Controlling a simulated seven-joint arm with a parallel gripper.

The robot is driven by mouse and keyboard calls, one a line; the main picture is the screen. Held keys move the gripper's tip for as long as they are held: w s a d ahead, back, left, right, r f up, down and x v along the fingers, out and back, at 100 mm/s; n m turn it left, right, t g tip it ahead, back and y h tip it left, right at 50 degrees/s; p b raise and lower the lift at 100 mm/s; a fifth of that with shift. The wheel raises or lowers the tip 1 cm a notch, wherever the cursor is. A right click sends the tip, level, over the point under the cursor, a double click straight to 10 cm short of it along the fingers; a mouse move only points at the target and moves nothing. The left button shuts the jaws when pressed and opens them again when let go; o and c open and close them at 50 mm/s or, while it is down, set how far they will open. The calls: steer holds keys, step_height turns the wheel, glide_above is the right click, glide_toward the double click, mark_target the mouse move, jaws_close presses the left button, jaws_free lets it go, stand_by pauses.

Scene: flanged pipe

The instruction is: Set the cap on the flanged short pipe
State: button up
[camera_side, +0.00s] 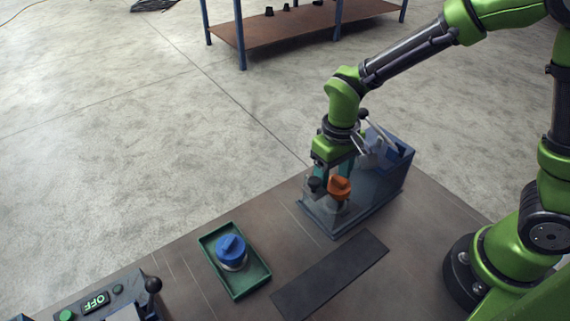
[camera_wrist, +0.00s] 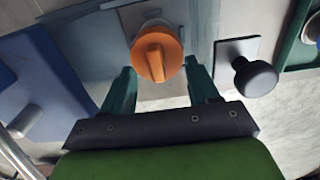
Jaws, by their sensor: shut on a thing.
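An orange cap (camera_side: 339,187) with a raised grip bar is at the near end of a see-through box-like fixture in the side view. It also shows in the wrist view (camera_wrist: 157,52), between my fingertips. My gripper (camera_side: 334,177) points down with its teal fingers on either side of the cap, shut on it; it also shows in the wrist view (camera_wrist: 160,66). A greyish part shows under the orange cap, but I cannot tell whether they touch. A blue cap (camera_side: 231,247) sits on a round grey piece in the green tray (camera_side: 262,283).
The fixture (camera_side: 375,195) has clear walls, a blue-grey back and a lever. A dark knob (camera_wrist: 255,78) on a plate stands close right of my fingers in the wrist view. A dark strip (camera_side: 330,275) lies in front. A control box reading OFF (camera_side: 96,301) is front left.

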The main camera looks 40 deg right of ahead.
steer(key=shift+f, duration=0.5)
stand_by(0.3)
steer(key=o, duration=1)
steer(key=shift+o, duration=0.4)
steer(key=shift+a, duration=0.15)
steer(key=shift+a, duration=0.1)
steer(key=shift+c, duration=1)
